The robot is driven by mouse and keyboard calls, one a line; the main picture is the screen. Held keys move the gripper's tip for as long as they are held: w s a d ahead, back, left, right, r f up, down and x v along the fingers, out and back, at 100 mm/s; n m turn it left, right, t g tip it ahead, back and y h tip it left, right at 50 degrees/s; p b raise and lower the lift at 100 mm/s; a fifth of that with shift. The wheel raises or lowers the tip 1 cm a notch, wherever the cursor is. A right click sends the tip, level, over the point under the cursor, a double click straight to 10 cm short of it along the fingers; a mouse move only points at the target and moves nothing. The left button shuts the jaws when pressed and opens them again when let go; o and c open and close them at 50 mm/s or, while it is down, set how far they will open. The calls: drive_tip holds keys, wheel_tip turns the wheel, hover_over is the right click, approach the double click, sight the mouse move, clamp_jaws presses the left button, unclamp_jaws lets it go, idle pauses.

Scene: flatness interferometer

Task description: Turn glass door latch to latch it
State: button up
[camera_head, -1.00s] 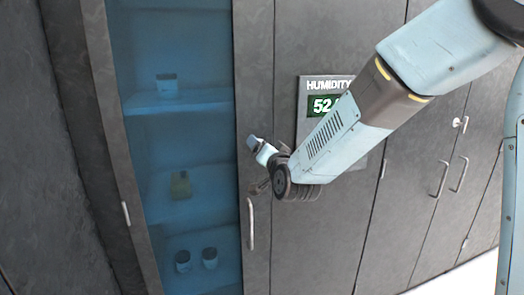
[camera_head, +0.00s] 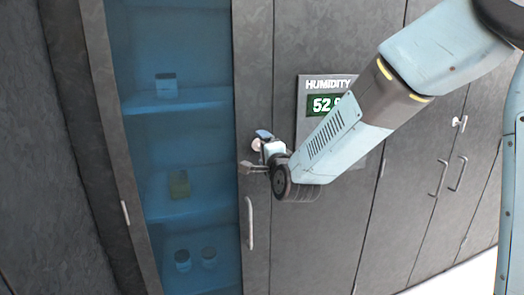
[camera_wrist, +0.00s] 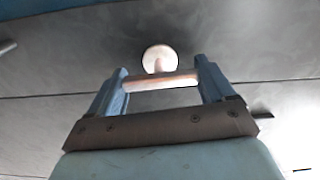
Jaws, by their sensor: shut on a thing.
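The glass door (camera_head: 190,135) stands at the left in the head view, closed as far as I can see, with a dark frame. Its pale latch (camera_head: 257,144) is on the right stile, mostly hidden by my gripper (camera_head: 255,151). In the wrist view the latch (camera_wrist: 160,82) shows a round base and a short bar crosswise between the fingers. My gripper (camera_wrist: 160,76) is shut on this bar, one blue finger at each end. The latch's exact angle on the door is hard to tell.
A vertical door handle (camera_head: 250,222) is just below my gripper. A humidity display (camera_head: 325,104) hangs on the panel at the right, partly behind my arm. Several jars stand on shelves behind the glass. More cabinet doors with handles (camera_head: 440,178) are further right.

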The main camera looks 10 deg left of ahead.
drive_tip(key=shift+w+d+m, duration=0.15)
drive_tip(key=shift+m, duration=0.35)
drive_tip(key=o, duration=0.9)
